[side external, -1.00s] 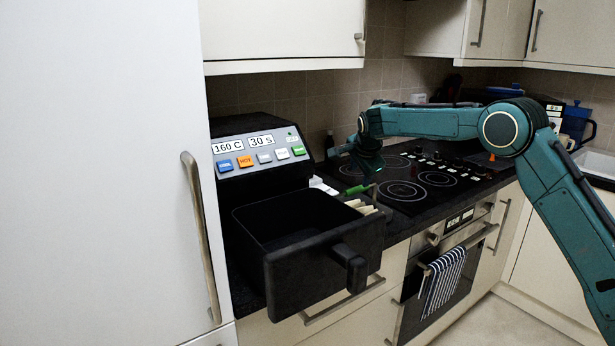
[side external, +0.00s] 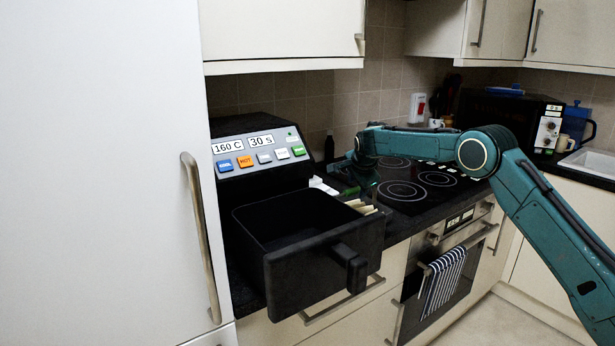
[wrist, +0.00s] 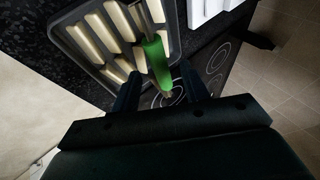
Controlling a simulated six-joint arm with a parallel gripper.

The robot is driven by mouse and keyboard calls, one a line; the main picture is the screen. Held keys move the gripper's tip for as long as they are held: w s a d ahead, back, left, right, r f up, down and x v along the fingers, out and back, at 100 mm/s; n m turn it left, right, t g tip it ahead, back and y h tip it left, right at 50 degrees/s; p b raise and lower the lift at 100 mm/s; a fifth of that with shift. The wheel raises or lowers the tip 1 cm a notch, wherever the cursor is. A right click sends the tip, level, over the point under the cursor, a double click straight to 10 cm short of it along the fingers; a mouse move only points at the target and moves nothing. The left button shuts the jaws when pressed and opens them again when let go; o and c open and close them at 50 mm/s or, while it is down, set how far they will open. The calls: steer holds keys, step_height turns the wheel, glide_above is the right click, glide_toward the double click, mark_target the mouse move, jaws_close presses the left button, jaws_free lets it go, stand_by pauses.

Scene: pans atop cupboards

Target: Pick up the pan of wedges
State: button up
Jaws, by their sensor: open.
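The grey pan (wrist: 62,37) holds several pale wedges (wrist: 95,36) in rows, seen in the wrist view. Its green handle (wrist: 157,60) points toward my gripper (wrist: 160,88), which is open with one finger on each side of the handle's line. I cannot tell whether the fingers touch it. In the side view, my gripper (side external: 365,182) is low over the counter, just behind the wedges (side external: 361,207). The pan's body there is mostly hidden behind the fryer drawer.
A black fryer (side external: 262,153) with its drawer (side external: 322,255) pulled out stands on the left, close to the pan. A hob (side external: 420,190) lies to the right. A white object (wrist: 203,10) sits beside the pan. A wall cupboard (side external: 285,35) hangs above.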

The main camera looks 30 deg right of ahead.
mark_target(357, 188)
steer(key=shift+x, duration=2)
steer(key=shift+d, duration=0.1)
jaws_close()
